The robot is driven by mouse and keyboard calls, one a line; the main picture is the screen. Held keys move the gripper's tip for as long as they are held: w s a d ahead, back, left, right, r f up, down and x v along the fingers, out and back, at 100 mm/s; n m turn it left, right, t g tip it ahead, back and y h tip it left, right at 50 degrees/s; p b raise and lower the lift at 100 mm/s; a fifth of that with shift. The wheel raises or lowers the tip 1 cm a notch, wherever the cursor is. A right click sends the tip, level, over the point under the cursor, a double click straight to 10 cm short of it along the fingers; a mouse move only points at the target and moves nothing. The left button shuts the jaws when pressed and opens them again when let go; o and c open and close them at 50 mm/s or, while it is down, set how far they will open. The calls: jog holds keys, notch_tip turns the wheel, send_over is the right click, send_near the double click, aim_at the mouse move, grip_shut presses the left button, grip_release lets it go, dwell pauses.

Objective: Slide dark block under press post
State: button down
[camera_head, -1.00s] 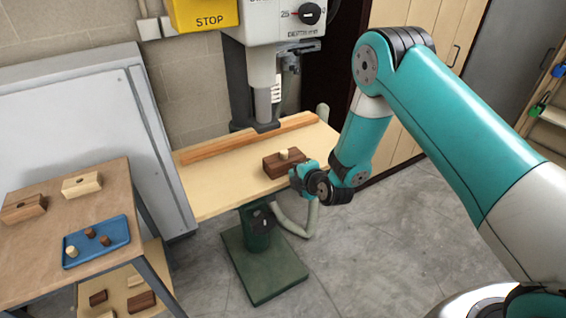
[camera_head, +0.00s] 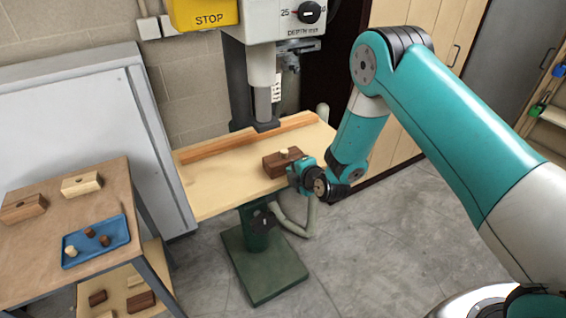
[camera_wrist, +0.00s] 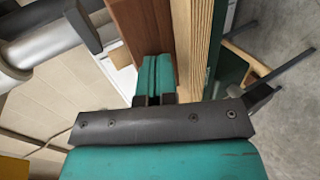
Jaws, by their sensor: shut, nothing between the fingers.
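The dark block (camera_head: 277,168) lies on the pale press table (camera_head: 222,196) near its front right, with a light peg (camera_head: 284,153) standing up from its top. The press post (camera_head: 263,102) comes down behind it to a dark foot (camera_head: 266,127); the block is in front of the post, not beneath it. My gripper (camera_head: 294,176) is shut and empty at the block's right front side. In the wrist view its teal fingers (camera_wrist: 155,75) lie together against or very close to brown wood, which seems to be the block (camera_wrist: 135,28); contact is unclear.
A long wooden fence strip (camera_head: 215,146) runs along the table behind the block. At left, a bench (camera_head: 110,186) holds a blue tray (camera_head: 97,255) with several small pegs, plus a brown block (camera_head: 23,208) and a pale block (camera_head: 82,184). The table's left part is clear.

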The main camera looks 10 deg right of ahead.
aim_at(287, 160)
jog(key=shift+w+a+b, duration=0.25)
jog(key=shift+w+b, duration=0.15)
jog(key=shift+w, duration=0.35)
jog(key=shift+w+a+b, duration=0.25)
jog(key=shift+w+b, duration=0.1)
jog(key=shift+w, duration=0.45)
jog(key=shift+w+a+b, duration=0.25)
jog(key=shift+w+b, duration=0.15)
jog(key=shift+w, duration=0.35)
jog(key=shift+w+a+b, duration=0.45)
jog(key=shift+w+b, duration=0.55)
jog(key=shift+w, duration=0.35)
jog(key=shift+w+a+b, duration=0.45)
jog(key=shift+w+b, duration=0.55)
jog(key=shift+w, duration=0.35)
jog(key=shift+w+a+b, duration=0.45)
jog(key=shift+w+b, duration=0.55)
jog(key=shift+w, duration=0.35)
jog(key=shift+s+d+r+p, duration=0.15)
jog(key=shift+s+d, duration=0.35)
jog(key=shift+s, duration=0.95)
jog(key=shift+s+d+r+p, duration=0.15)
jog(key=shift+s+d, duration=0.3)
jog(key=shift+s, duration=0.95)
jog(key=shift+s+d+r+p, duration=0.15)
jog(key=shift+s+d, duration=0.35)
jog(key=shift+s, duration=0.95)
jog(key=shift+r, duration=0.1)
